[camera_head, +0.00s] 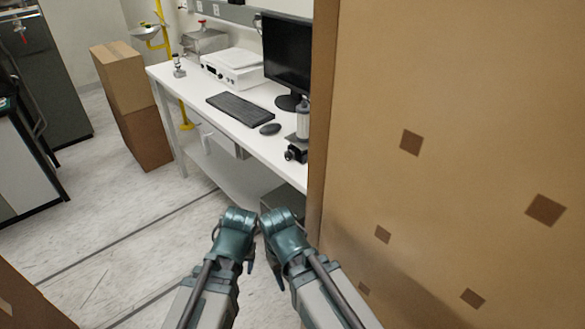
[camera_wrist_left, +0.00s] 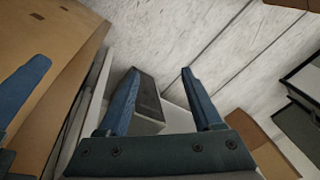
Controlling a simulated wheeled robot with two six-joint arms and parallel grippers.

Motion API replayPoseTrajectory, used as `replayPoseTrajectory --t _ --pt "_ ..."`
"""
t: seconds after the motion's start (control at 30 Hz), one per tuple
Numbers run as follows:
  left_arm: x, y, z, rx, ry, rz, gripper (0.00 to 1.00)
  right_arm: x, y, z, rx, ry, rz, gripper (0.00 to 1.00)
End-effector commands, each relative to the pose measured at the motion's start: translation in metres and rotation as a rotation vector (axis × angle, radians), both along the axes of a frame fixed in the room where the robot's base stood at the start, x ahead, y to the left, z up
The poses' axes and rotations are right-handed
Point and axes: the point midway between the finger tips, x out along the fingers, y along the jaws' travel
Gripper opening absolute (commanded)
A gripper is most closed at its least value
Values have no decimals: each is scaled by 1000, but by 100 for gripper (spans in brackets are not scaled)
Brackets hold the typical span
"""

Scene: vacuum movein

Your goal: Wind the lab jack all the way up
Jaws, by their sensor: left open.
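A small black device with a round knob (camera_head: 296,150) stands at the near end of the white bench, partly cut off by the large brown panel. It looks like the lab jack, but its height is hard to tell. A grey cylinder (camera_head: 303,120) shows just above it. My left gripper (camera_head: 236,228) is low in front of the bench, well short of the device. In the left wrist view its two fingers (camera_wrist_left: 160,72) are spread with nothing held. My right gripper (camera_head: 282,228) is close beside it; its fingertips are not clear in the head view.
A large brown panel (camera_head: 450,120) fills the right side, close to my right arm. The white bench (camera_head: 200,100) carries a keyboard (camera_head: 240,108), mouse (camera_head: 270,129), monitor (camera_head: 287,55) and white instrument (camera_head: 233,68). Stacked cardboard boxes (camera_head: 123,80) stand left.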

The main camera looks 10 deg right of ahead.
Motion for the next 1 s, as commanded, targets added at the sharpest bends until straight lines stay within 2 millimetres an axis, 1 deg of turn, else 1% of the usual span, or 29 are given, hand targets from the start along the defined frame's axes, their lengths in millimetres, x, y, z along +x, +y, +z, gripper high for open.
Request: replayPoseTrajectory --t 0.03,0.07,0.1,0.13,0.17,0.2,0.27,0.3,0.37,0.4,0.5,0.6,0.67,0.73,0.83,0.9,1.0 --pt "33 9 -6 10 -106 52 67 0 0 -11 0 0 0 50" --pt "53 14 -5 15 -183 83 67 0 0 -16 0 0 0 50" --pt "81 23 -2 17 -294 126 67 0 0 -21 0 0 0 50" --pt "103 29 3 16 -381 155 67 0 0 -26 0 0 0 50" --pt "124 35 9 11 -469 179 67 0 0 -30 0 0 0 50" --pt "150 43 18 2 -583 203 67 0 0 -35 0 0 0 50" --pt "186 51 35 -26 -748 223 67 0 0 -43 0 0 0 50" --pt "207 54 48 -51 -853 226 67 0 0 -48 0 0 0 50" --pt "235 57 68 -98 -1002 214 67 0 0 -56 0 0 0 50" --pt "251 57 81 -138 -1092 194 67 0 0 -61 0 0 1 50" --pt "282 48 111 -256 -1283 110 67 0 0 -74 0 0 1 50" --pt "301 32 132 -401 -1412 -17 67 0 0 -87 0 0 1 50" --pt "306 19 139 -496 -1452 -109 67 0 0 -95 0 0 1 50" --pt "308 3 140 -611 -1461 -223 67 0 0 -103 0 0 1 50" --pt "302 -18 132 -759 -1413 -375 67 0 0 -114 0 0 1 50" --pt "295 -29 122 -846 -1352 -464 67 0 0 -120 0 0 1 50" --pt "284 -39 106 -939 -1250 -558 67 0 0 -126 0 0 1 50"
